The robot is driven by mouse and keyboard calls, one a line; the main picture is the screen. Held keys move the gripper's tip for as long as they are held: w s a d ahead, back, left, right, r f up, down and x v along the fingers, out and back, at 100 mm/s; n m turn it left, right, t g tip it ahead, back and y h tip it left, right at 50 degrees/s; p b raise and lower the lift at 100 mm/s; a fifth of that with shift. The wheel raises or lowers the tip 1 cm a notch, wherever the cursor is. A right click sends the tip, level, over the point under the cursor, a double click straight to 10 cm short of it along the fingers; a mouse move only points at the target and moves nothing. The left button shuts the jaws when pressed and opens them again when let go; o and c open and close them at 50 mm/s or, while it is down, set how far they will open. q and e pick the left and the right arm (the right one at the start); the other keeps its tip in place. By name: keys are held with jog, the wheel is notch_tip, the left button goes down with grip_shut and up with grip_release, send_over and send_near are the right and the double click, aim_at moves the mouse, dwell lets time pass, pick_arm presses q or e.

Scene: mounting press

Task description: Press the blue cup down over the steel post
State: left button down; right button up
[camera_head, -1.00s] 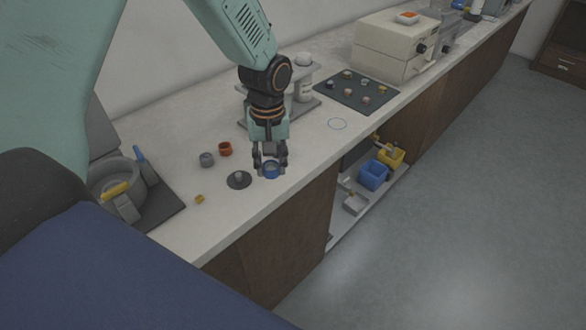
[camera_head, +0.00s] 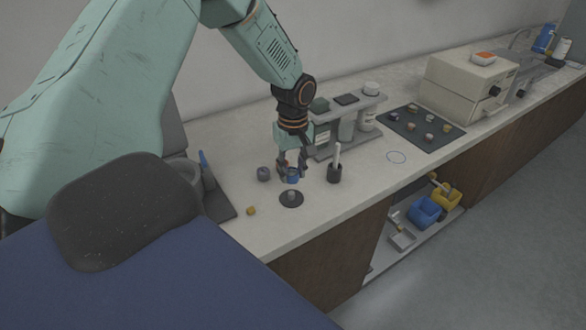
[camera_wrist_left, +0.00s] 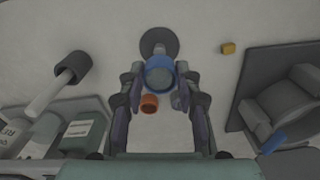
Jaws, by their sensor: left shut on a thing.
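My left gripper (camera_head: 291,174) points down over the counter and is shut on the blue cup (camera_head: 293,180). The cup also shows between the fingers in the left wrist view (camera_wrist_left: 159,72). The short steel post (camera_head: 291,195) stands on a round black base (camera_head: 291,203), just in front of the cup in the head view. In the wrist view the black base (camera_wrist_left: 158,37) lies beyond the cup, which partly hides the post. The cup appears apart from the post; its exact height is unclear. My right gripper is not in view.
A grey cup (camera_head: 264,174) stands left of the gripper, and an orange cup (camera_wrist_left: 149,103) lies near the fingers. A small yellow piece (camera_head: 251,211) lies front left.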

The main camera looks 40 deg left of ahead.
aim_at(292, 194)
pick_arm(q)
jog(key=shift+a+f+b, duration=0.15)
jog(key=shift+f+b, duration=0.55)
jog(key=shift+f, duration=0.2)
jog(key=shift+f+b, duration=0.6)
jog(key=shift+b, duration=0.1)
jog(key=shift+f, duration=0.7)
jog(key=shift+f+p, duration=0.1)
jog(key=shift+p, duration=0.25)
jog(key=shift+f+b, duration=0.55)
jog(key=shift+f, duration=0.6)
jog(key=c, duration=0.5)
grip_release()
jog(key=shift+r, duration=0.1)
